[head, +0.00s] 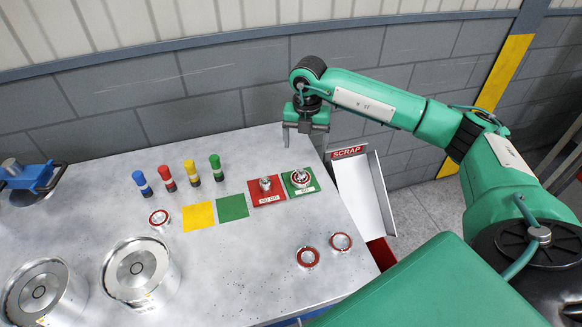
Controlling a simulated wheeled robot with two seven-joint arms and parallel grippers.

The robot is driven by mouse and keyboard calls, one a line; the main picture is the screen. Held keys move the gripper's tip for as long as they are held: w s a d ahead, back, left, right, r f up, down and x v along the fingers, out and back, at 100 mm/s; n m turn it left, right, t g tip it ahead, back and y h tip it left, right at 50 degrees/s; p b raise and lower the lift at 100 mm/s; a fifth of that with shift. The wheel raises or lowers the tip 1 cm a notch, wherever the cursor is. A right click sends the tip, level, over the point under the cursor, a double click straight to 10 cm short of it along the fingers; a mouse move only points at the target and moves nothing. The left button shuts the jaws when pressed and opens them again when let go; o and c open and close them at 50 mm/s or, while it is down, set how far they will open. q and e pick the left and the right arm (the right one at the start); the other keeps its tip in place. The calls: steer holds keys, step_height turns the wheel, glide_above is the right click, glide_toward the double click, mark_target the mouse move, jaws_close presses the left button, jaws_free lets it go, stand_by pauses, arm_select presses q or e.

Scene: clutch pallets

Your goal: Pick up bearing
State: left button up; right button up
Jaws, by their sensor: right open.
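Several small metal rings that look like bearings, with red around them, are on the grey metal table. One bearing (159,218) lies left of the yellow square. Two more bearings, one (307,257) and another (341,243), lie side by side near the table's right edge. A similar ring (300,178) sits around a metal piece on the green labelled plate. My right gripper (304,143) is open, points down and appears empty. It is above the table's back right part, up and behind the green plate, apart from every bearing. My left gripper is out of view.
A red labelled plate (266,191) holds a metal piece. Yellow (198,216) and green (233,207) squares lie beside it. Several coloured cylinders stand behind. Two large round metal housings (140,272) fill the front left. A SCRAP chute (361,195) adjoins the right edge.

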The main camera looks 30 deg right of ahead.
mark_target(301, 170)
step_height(301, 170, down, 5)
steer(key=shift+f+p, duration=0.15)
steer(key=shift+p, duration=0.95)
steer(key=f, duration=0.2)
steer(key=shift+w+f, duration=0.3)
steer(key=shift+w, duration=0.05)
steer(key=shift+w+a+f+p, duration=0.1)
steer(key=shift+f+p, duration=0.2)
steer(key=shift+a+f+p, duration=0.1)
steer(key=shift+f+p, duration=0.7)
steer(key=shift+p, duration=0.15)
step_height(301, 170, down, 3)
steer(key=shift+a+f+p, duration=0.1)
steer(key=shift+p, duration=0.55)
steer(key=shift+f, duration=0.25)
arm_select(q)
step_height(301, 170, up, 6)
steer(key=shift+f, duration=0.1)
